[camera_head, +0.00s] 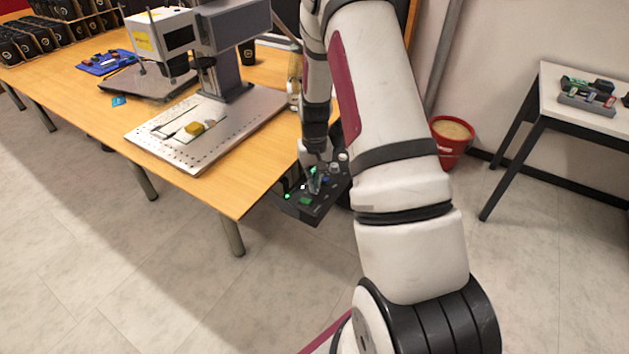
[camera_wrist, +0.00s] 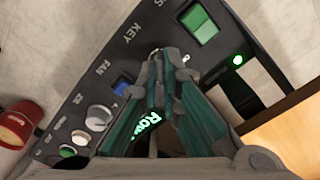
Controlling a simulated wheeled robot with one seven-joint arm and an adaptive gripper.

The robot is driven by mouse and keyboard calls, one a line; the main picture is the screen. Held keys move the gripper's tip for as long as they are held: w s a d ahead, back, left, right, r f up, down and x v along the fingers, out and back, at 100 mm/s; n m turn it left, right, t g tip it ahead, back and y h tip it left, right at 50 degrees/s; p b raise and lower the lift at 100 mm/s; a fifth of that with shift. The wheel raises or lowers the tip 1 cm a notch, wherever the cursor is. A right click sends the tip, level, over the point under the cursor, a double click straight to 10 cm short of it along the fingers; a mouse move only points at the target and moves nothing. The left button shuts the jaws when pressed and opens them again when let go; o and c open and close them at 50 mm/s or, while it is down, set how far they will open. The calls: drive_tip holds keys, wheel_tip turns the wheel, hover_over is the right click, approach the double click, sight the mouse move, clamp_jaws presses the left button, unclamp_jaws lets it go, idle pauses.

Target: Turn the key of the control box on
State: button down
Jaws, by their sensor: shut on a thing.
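The black control box (camera_head: 322,205) hangs at the front right corner of the wooden table, with lit green parts on its panel. In the wrist view, the control box (camera_wrist: 140,22) fills much of the picture, with a KEY label near my fingertips. My gripper (camera_head: 314,182) is down at the panel. In the wrist view, my gripper (camera_wrist: 166,56) has its fingertips together beside the KEY label, shut on the key. The fingers hide the key, so its turn angle cannot be seen.
A green switch (camera_wrist: 200,24), a green light (camera_wrist: 238,60), a blue FAN switch (camera_wrist: 122,85) and a white knob (camera_wrist: 98,117) are close to my fingers. The laser marker (camera_head: 222,60) stands on the table (camera_head: 60,75). A red bucket (camera_head: 452,145) is at the right.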

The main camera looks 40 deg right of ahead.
drive_tip(key=c, duration=1.8)
unclamp_jaws()
wheel_tip(320, 180, up, 12)
drive_tip(key=shift+r, duration=0.1)
